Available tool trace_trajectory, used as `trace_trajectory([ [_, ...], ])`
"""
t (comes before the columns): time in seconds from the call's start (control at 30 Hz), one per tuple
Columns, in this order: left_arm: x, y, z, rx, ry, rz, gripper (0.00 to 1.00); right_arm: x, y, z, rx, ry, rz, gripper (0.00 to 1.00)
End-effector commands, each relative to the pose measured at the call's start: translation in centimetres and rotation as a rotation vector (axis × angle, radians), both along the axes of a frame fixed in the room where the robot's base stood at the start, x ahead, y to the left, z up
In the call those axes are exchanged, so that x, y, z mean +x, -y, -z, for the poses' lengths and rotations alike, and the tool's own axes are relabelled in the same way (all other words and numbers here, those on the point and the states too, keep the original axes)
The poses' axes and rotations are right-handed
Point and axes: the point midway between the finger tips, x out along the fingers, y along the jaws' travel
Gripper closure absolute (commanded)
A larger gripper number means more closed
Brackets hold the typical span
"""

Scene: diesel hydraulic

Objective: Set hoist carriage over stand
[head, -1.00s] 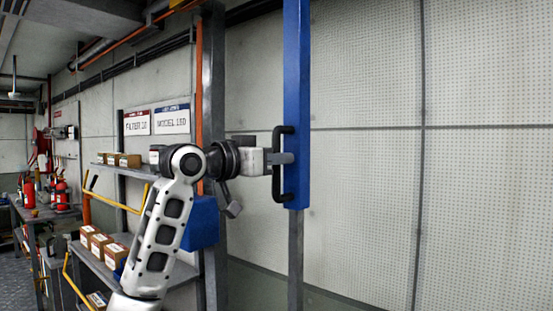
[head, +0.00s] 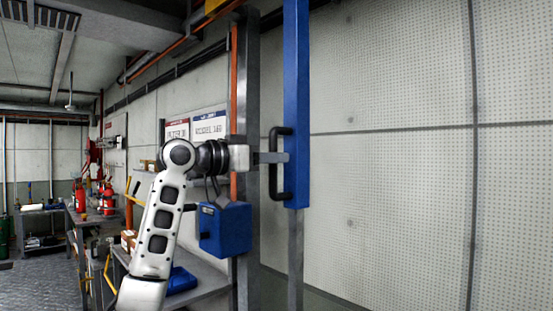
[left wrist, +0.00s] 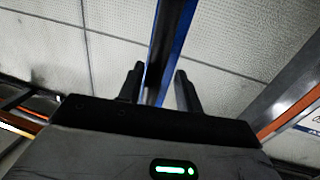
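The hoist carriage appears to be the tall blue upright (head: 297,100) with a black D-shaped handle (head: 274,180) on its left side. A grey post (head: 296,255) runs down below the blue part. My left gripper (head: 272,157) reaches in from the left, its fingers around the handle's upright bar. The left wrist view shows my left fingers (left wrist: 159,85) on either side of a dark bar, with the blue upright (left wrist: 180,40) beyond. I cannot make out the stand in these frames. My right gripper is out of view.
A blue box (head: 225,230) hangs on a grey wall column (head: 247,80) behind my arm. Shelves with a blue tray (head: 182,281) and cartons (head: 129,241) stand at the left. A bench (head: 78,213) with red extinguishers is farther back. Floor (head: 35,283) shows clear at far left.

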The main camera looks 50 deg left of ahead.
Motion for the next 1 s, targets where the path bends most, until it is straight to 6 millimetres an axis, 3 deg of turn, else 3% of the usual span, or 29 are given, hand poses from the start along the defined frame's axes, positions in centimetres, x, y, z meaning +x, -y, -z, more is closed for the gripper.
trace_trajectory([
  [0.37, -0.8, 0.1, 0.2, 0.0, 0.001, 0.006, 0.66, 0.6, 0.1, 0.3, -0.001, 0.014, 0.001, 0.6],
  [0.6, -5.6, -0.9, 0.5, 0.004, 0.003, 0.002, 0.66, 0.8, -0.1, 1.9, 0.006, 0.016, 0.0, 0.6],
  [0.8, -10.4, -1.9, 0.4, 0.0, 0.003, 0.001, 0.66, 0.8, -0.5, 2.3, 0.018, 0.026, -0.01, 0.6],
  [1.0, -14.0, -2.6, 0.2, 0.001, 0.002, 0.002, 0.66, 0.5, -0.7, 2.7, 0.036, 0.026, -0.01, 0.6],
])
